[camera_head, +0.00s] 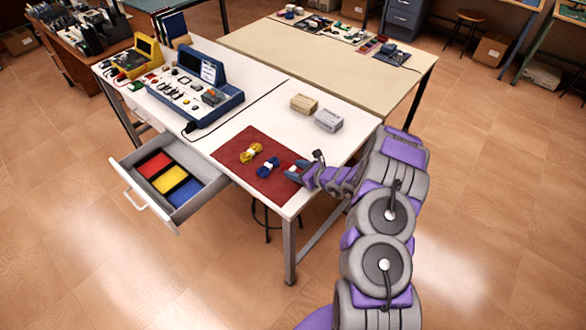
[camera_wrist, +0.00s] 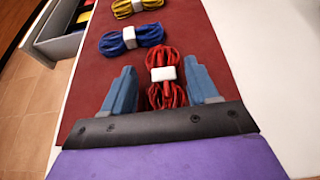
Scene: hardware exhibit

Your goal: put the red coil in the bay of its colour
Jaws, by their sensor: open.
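The red coil (camera_wrist: 166,92), with a white band round its middle, lies on the dark red mat (camera_head: 232,152). In the wrist view its near end is between the two blue fingers of my gripper (camera_wrist: 162,88). The fingers are apart, with a gap visible on each side of the coil. In the head view my gripper (camera_head: 297,172) is at the mat's right side and partly hides the coil. The open drawer on the left has a red bay (camera_head: 154,164), a yellow bay (camera_head: 170,179) and a blue bay (camera_head: 184,193).
A blue coil (camera_head: 268,166) and a yellow coil (camera_head: 251,152) lie on the mat, left of the red one. Two small boxes (camera_head: 304,104) (camera_head: 328,119) stand behind the mat. A blue instrument case (camera_head: 196,90) stands at the back left. The white tabletop right of the mat is clear.

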